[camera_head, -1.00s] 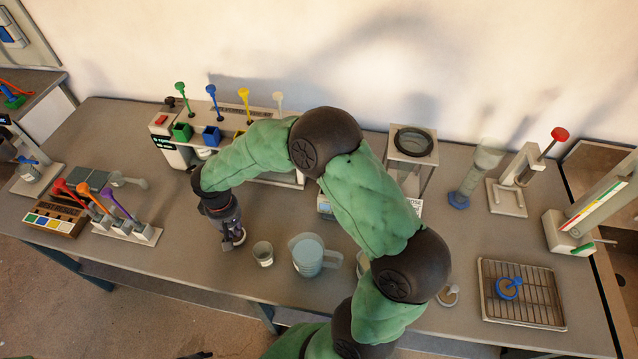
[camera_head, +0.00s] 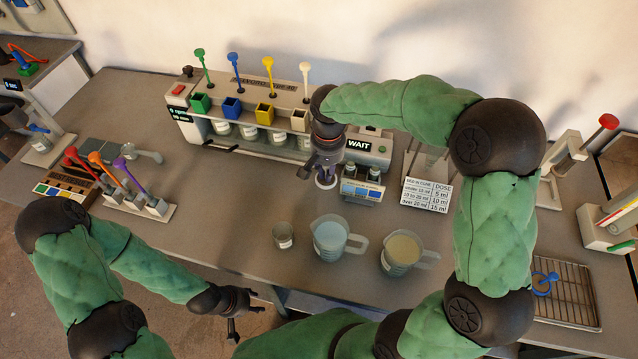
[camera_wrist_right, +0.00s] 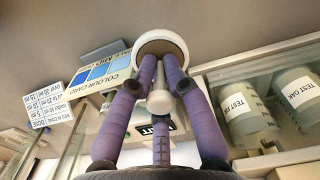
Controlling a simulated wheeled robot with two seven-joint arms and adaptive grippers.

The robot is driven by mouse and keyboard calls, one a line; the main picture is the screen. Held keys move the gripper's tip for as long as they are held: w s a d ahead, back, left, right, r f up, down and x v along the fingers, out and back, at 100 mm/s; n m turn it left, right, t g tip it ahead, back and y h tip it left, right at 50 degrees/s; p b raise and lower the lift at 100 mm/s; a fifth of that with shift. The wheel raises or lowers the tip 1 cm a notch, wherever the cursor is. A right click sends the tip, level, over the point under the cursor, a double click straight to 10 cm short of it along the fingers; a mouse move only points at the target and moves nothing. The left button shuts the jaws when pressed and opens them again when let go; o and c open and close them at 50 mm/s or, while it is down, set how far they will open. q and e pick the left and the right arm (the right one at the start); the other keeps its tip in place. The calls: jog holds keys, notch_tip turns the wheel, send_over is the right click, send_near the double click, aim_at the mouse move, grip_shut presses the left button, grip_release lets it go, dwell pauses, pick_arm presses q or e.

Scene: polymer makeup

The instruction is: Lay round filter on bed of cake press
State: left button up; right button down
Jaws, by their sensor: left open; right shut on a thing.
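My right gripper (camera_head: 326,172) points down in front of the device with the WAIT display. It is shut on a pale round disc with a knobbed stem (camera_wrist_right: 163,45), held above the table; this looks like the round filter, though I cannot be sure. In the head view the disc (camera_head: 325,182) shows just under the fingers. My left gripper (camera_head: 247,317) is open and empty, low in front of the table's front edge. A stand with a red-knobbed lever (camera_head: 607,121) is at the back right, partly behind my right arm. I cannot tell whether it is the cake press.
A small beaker (camera_head: 283,236), a jug of bluish liquid (camera_head: 330,240) and a jug of yellowish liquid (camera_head: 402,252) stand near the front edge. The colour card (camera_head: 362,191) and dose card (camera_head: 427,195) are close to my right gripper. A wire rack (camera_head: 568,305) lies right.

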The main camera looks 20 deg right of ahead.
jog(key=shift+f+b, duration=1.1)
jog(key=shift+f, duration=2.2)
jog(key=shift+f, duration=0.2)
jog(key=c, duration=1.2)
grip_release()
jog(key=shift+o, duration=0.2)
